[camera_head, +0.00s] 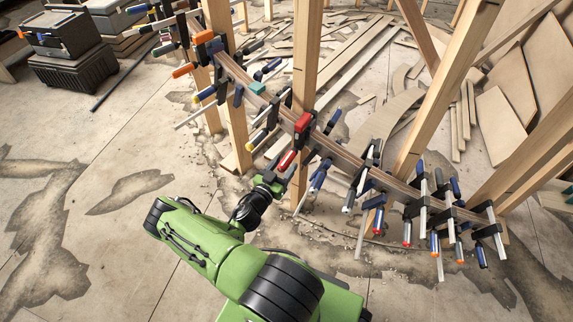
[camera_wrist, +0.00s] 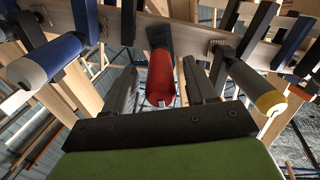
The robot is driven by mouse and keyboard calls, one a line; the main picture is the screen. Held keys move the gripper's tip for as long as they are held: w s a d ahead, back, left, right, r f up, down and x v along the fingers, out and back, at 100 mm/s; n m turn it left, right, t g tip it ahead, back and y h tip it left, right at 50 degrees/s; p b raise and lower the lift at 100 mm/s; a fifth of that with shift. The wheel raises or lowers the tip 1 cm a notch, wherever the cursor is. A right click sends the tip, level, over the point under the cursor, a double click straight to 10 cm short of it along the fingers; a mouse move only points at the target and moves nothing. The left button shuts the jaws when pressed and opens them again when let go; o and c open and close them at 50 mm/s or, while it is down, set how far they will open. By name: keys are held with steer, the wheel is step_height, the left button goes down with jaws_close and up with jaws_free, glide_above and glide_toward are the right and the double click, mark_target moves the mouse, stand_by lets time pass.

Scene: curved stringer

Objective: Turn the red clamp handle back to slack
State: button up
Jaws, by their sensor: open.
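The red clamp handle (camera_head: 288,159) sticks out toward me from a clamp with a red block (camera_head: 304,122), on the curved wooden stringer (camera_head: 344,158). In the wrist view the red handle (camera_wrist: 161,78) stands near the middle, its rounded end toward the camera. My gripper (camera_head: 272,179) is at the near end of the handle. In the wrist view my gripper's two dark fingers (camera_wrist: 158,88) stand apart, one on each side of the handle, with gaps visible.
A blue-handled clamp with a pale end (camera_wrist: 38,66) is close on the left, and a dark handle with a yellow end (camera_wrist: 262,95) close on the right. Wooden posts (camera_head: 307,60) stand along the stringer. Toolboxes (camera_head: 68,50) are at the far left. The left floor is clear.

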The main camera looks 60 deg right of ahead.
steer(key=shift+s+d, duration=0.1)
steer(key=shift+d, duration=1.2)
steer(key=c, duration=1)
steer(key=shift+c, duration=0.2)
steer(key=shift+n, duration=0.3)
